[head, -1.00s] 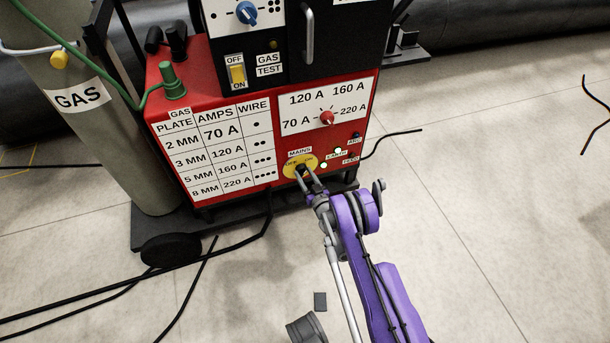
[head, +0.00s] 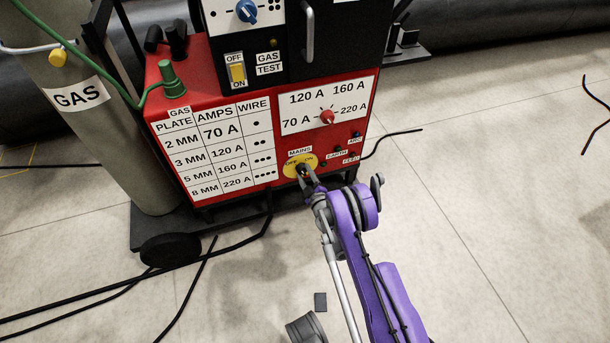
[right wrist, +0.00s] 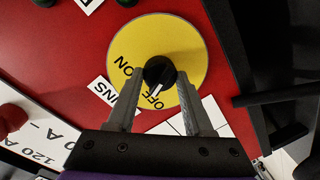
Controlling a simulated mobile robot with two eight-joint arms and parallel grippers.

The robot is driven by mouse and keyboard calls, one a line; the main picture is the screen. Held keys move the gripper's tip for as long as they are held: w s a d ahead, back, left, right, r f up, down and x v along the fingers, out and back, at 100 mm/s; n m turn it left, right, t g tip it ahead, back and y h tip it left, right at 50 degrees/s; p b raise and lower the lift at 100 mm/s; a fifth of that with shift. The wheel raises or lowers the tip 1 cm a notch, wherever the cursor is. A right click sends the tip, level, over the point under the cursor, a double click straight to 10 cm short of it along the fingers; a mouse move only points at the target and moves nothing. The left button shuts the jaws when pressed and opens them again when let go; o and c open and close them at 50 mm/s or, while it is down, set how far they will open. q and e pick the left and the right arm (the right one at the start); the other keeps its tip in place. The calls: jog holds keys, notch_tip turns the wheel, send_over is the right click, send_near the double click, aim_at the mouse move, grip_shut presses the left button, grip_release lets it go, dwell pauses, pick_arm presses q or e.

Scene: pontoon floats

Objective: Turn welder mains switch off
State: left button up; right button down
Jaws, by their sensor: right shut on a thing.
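The red welder (head: 360,128) stands on a dark trolley. Low on its front is the yellow MAINS plate (head: 290,170), with OFF on the left and ON on the right. Its black mains knob (head: 304,169) is partly hidden by my gripper in the head view. In the right wrist view, the knob (right wrist: 158,71) has a white pointer line directed at OFF. My right gripper (head: 309,178) is shut on the knob, with one finger on each side in the right wrist view (right wrist: 157,88). The small lamps right of the plate are dark. My left gripper is not in view.
Above the switch are a red amps knob (head: 327,117) and a yellow OFF/ON gas switch (head: 237,73). A gas cylinder (head: 90,130) stands at left. Black cables (head: 120,292) cross the floor at lower left. The floor at right is mostly clear.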

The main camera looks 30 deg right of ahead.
jog(key=shift+w+n+h, duration=0.1)
jog(key=shift+n+h, duration=0.2)
jog(key=shift+n, duration=1.7)
jog(key=shift+r, duration=0.1)
jog(key=shift+c, duration=1.4)
grip_release()
